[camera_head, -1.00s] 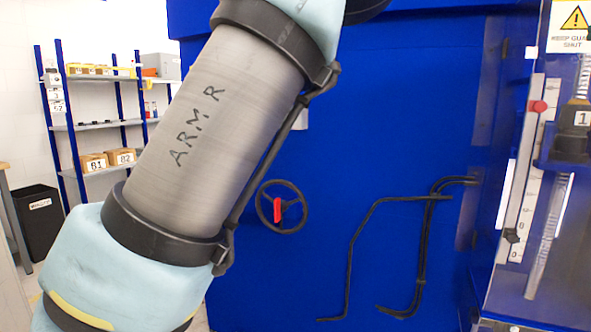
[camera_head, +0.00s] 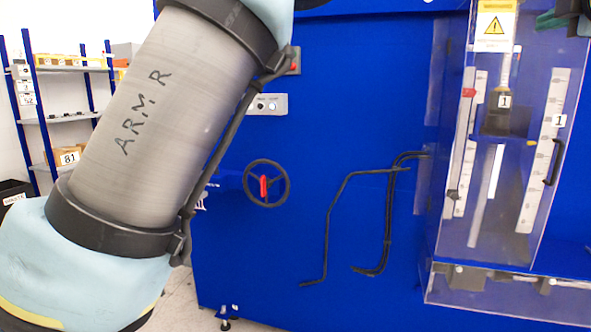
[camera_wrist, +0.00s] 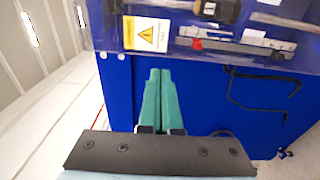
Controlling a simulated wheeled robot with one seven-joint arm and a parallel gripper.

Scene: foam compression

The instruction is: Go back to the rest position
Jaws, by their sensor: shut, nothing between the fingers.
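My gripper (camera_wrist: 160,78) shows in the wrist view with its two green fingers side by side and shut, nothing between them. The fingers point toward the blue machine's panel, and whether they touch it cannot be told. In the head view my grey arm link marked "ARM R" crosses the left half, between light blue covers. A dark and green part at the top right corner of the head view is cut off by the frame.
The blue machine (camera_head: 330,120) fills the middle, with a black handwheel (camera_head: 281,197) with a red grip and bent black cables (camera_head: 335,200). A clear guard (camera_head: 540,215) encloses a numbered press column (camera_head: 505,110) at right. A shelf (camera_head: 62,118) stands at far left.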

